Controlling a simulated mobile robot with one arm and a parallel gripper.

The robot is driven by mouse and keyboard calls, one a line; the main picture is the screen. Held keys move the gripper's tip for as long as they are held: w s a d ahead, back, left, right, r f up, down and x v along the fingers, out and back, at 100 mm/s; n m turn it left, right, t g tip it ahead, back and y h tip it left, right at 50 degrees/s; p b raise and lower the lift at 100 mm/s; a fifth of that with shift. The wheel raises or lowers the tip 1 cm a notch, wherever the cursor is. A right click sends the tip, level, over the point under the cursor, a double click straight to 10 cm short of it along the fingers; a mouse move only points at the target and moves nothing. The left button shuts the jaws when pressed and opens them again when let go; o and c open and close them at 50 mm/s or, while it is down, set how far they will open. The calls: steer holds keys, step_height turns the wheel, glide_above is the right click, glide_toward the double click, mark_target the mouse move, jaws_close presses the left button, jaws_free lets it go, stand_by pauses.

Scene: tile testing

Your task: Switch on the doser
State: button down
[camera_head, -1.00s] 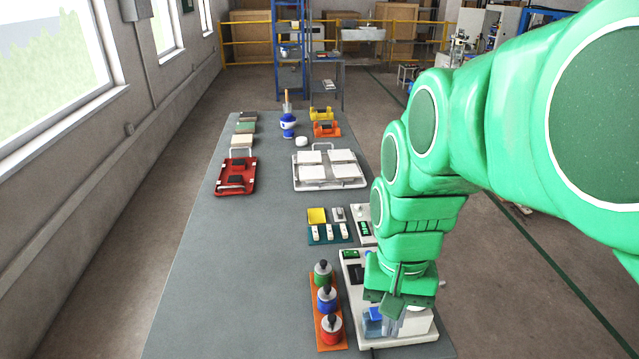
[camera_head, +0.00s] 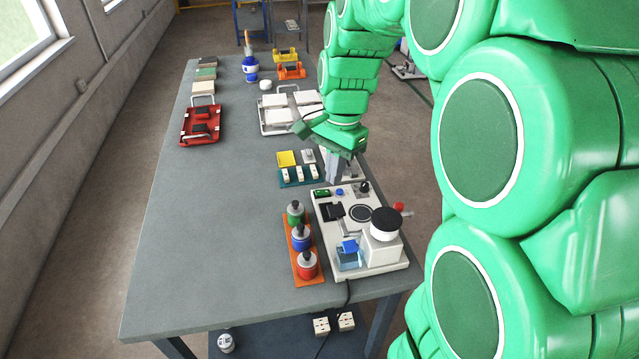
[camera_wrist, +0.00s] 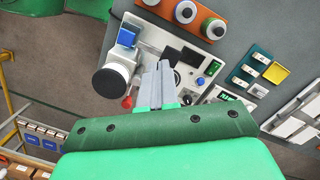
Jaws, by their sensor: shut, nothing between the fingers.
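The doser (camera_head: 388,270) is a white flat unit at the table's right edge, with a black-capped block, a blue piece (camera_head: 349,247), a dark round plate (camera_head: 361,213), a small green display (camera_head: 321,192), a blue button (camera_head: 340,192) and a black knob (camera_head: 363,187) along its far end. A red knob (camera_head: 399,207) sticks out on its right. My gripper (camera_head: 334,180) is shut and empty, pointing down over the doser's far end near the blue button. I cannot tell whether it touches. In the wrist view, the shut fingers (camera_wrist: 165,64) cover part of the doser (camera_wrist: 155,40); its blue button (camera_wrist: 200,81) shows just right of them.
An orange rack (camera_head: 303,262) with three coloured bottles stands close on the doser's left. Beyond are a teal tray (camera_head: 299,182) with white pieces and a yellow block (camera_head: 287,158). A device with a green readout (camera_wrist: 226,96) shows in the wrist view.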

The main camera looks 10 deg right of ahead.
mark_target(318, 192)
steer(key=w+d+f+m, duration=0.1)
steer(key=w+f+m, duration=0.1)
steer(key=w, duration=0.6)
steer(key=w+d+f+m, duration=0.1)
steer(key=w+f+m, duration=0.1)
steer(key=w+m, duration=0.3)
steer(key=w, duration=0.3)
steer(key=shift+w+d+f+t, duration=0.25)
steer(key=shift+f+t, duration=0.05)
steer(key=shift+t, duration=0.1)
steer(key=f, duration=0.4)
steer(key=a+f, duration=0.1)
steer(key=f, duration=0.4)
steer(key=a+f, duration=0.1)
steer(key=f, duration=0.3)
steer(key=shift+f, duration=0.4)
steer(key=shift+f, duration=0.1)
